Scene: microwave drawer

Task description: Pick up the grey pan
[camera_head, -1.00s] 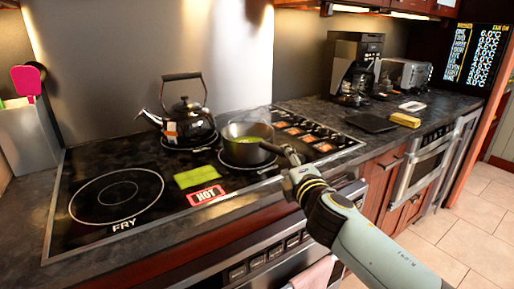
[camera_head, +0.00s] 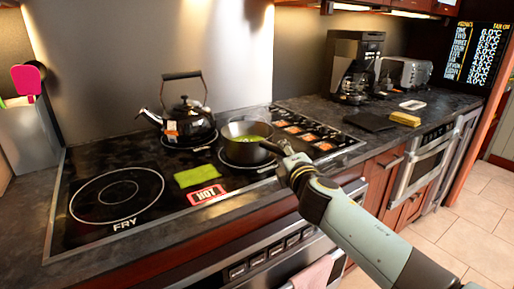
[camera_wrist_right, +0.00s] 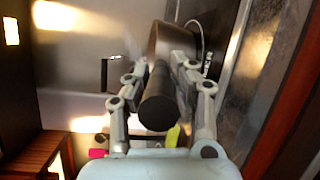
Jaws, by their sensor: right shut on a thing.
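My right gripper (camera_head: 283,152) is shut on the pan's dark handle at the pan's right side. In the right wrist view the handle (camera_wrist_right: 157,100) lies between the fingers of my right gripper (camera_wrist_right: 160,75), with the pan body (camera_wrist_right: 172,42) beyond it. My left gripper is not in view.
A black kettle (camera_head: 187,122) stands just left of the pan. A coffee machine (camera_head: 353,65) and a toaster (camera_head: 405,73) stand farther right on the counter.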

